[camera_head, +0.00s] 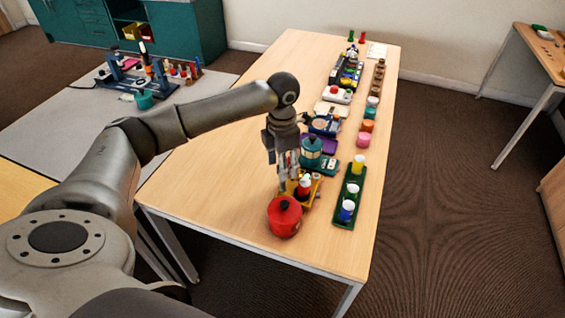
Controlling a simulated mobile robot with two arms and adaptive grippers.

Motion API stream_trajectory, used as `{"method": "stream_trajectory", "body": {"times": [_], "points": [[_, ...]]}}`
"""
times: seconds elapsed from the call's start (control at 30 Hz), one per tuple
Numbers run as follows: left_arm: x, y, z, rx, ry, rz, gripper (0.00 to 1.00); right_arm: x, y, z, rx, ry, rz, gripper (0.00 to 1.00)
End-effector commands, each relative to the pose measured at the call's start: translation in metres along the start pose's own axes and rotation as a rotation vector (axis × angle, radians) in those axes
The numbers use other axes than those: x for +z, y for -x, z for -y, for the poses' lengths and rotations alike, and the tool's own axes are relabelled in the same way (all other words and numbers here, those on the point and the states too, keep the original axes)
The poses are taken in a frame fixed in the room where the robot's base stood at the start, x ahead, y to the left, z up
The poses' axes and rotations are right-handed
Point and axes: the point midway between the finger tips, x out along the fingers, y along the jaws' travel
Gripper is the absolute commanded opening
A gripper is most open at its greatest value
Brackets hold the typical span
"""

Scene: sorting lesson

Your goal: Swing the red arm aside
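My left gripper (289,178) points down over the near part of the long wooden table. Its fingers are beside a small red and white piece (304,187) on a yellow stand (313,193). Whether the fingers are open, or touch anything, is too small to tell. I cannot make out a clear red arm; it may be part of this yellow stand or hidden behind my gripper. A red lidded pot (284,216) stands just in front of the gripper, near the table's front left. My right gripper is not in view.
A green tray (346,216) with yellow, white and blue cups lies to the right. A row of coloured pots lines the right side. The table's front right corner (345,262) is bare.

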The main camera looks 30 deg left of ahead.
Motion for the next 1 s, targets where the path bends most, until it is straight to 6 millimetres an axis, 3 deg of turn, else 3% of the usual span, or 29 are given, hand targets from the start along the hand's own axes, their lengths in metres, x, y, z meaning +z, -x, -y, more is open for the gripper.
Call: {"method": "stream_trajectory", "body": {"times": [0.17,0.6,0.77,1.0], "points": [[0.001,0.019,-0.001,0.002,0.000,0.004,0.50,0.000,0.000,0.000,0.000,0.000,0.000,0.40],[0.001,0.105,-0.001,0.002,0.001,0.005,0.50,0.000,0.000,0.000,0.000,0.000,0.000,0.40],[0.001,0.118,-0.001,0.001,0.001,0.003,0.50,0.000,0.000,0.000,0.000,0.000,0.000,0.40],[0.000,0.120,0.000,0.000,0.001,0.001,0.50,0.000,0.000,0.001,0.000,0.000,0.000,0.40]]}}
